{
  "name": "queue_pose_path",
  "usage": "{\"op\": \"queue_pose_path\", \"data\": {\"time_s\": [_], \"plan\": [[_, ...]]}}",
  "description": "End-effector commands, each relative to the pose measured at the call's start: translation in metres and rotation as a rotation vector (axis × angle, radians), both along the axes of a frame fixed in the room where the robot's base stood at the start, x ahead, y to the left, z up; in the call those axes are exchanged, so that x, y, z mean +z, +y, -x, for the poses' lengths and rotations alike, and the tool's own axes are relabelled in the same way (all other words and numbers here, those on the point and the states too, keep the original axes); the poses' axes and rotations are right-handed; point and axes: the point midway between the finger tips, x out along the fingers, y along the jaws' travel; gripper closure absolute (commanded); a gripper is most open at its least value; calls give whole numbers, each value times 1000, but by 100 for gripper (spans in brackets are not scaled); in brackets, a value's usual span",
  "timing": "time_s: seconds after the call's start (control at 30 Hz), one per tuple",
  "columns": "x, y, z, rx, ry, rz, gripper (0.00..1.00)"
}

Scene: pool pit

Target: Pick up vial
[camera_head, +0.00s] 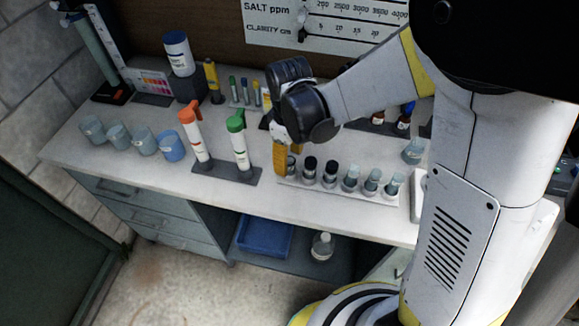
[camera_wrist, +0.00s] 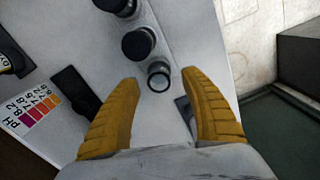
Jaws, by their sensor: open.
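A row of vials stands in a low white rack (camera_head: 345,194) on the bench. Two have black caps, a nearer one (camera_head: 309,168) and another (camera_head: 330,172); several to their right look clear with grey-blue contents, such as this vial (camera_head: 350,179). My gripper (camera_head: 281,165) points down at the rack's left end, in front of a partly hidden vial there. In the wrist view my yellow fingers (camera_wrist: 167,110) are open and empty. An uncapped-looking round vial (camera_wrist: 158,77) lies just beyond the gap between the tips, with black-capped vials (camera_wrist: 138,43) past it.
Orange-topped (camera_head: 195,135) and green-topped (camera_head: 238,140) tubes stand in a dark holder left of my gripper. Several blue-grey cups (camera_head: 144,141) stand further left. Bottles and small tubes line the back. The bench front edge is close to the rack.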

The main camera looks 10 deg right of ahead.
Motion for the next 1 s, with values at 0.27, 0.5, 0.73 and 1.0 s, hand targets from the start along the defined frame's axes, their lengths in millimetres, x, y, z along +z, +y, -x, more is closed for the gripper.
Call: {"op": "queue_pose_path", "data": {"time_s": [0.27, 0.5, 0.73, 1.0], "plan": [[-27, -1, 1, 0, 0, 0, 47], [-26, -1, 1, -1, 0, 0, 67], [-26, -1, 1, -1, 0, 0, 98], [-24, -1, 0, -1, 0, 0, 98]]}}
